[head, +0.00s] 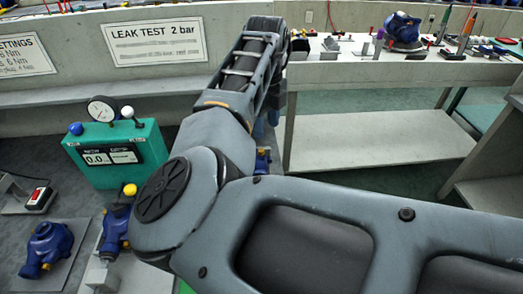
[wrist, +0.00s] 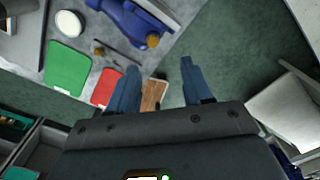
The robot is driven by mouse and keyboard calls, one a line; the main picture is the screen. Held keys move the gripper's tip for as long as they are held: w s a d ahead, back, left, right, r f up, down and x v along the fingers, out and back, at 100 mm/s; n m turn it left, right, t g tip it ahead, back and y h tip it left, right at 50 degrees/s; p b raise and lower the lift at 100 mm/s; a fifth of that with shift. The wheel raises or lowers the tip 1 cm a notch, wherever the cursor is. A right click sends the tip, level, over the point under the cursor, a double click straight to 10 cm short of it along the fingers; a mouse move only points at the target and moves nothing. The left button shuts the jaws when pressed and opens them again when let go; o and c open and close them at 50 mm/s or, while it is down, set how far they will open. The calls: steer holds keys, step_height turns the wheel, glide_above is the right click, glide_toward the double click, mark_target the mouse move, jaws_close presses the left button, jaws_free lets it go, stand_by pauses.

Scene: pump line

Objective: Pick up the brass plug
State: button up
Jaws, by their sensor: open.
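In the wrist view my gripper (wrist: 160,66) is open, its two blue fingers apart with nothing between them. A small brass-coloured piece (wrist: 98,50) lies on the grey surface, left of the fingers, near a green pad and a dark thin rod. A second brass-coloured round part (wrist: 152,41) sits at the end of a blue pump body (wrist: 125,18), beyond the fingertips. I cannot tell which of the two is the brass plug. In the head view my arm hides the gripper, and I cannot make out the plug.
A green pad (wrist: 68,68), a red pad (wrist: 107,88) and a white round item (wrist: 68,23) lie at left in the wrist view. The head view shows a green leak tester (head: 118,155), a blue pump (head: 46,248) and a cluttered back bench (head: 400,70).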

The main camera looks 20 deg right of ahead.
mark_target(261, 150)
steer(key=shift+a, duration=0.45)
steer(key=shift+a+f, duration=0.1)
steer(key=shift+f, duration=0.15)
steer(key=shift+w+f+p, duration=0.2)
steer(key=shift+f+p, duration=0.6)
steer(key=shift+f, duration=2.65)
jaws_close()
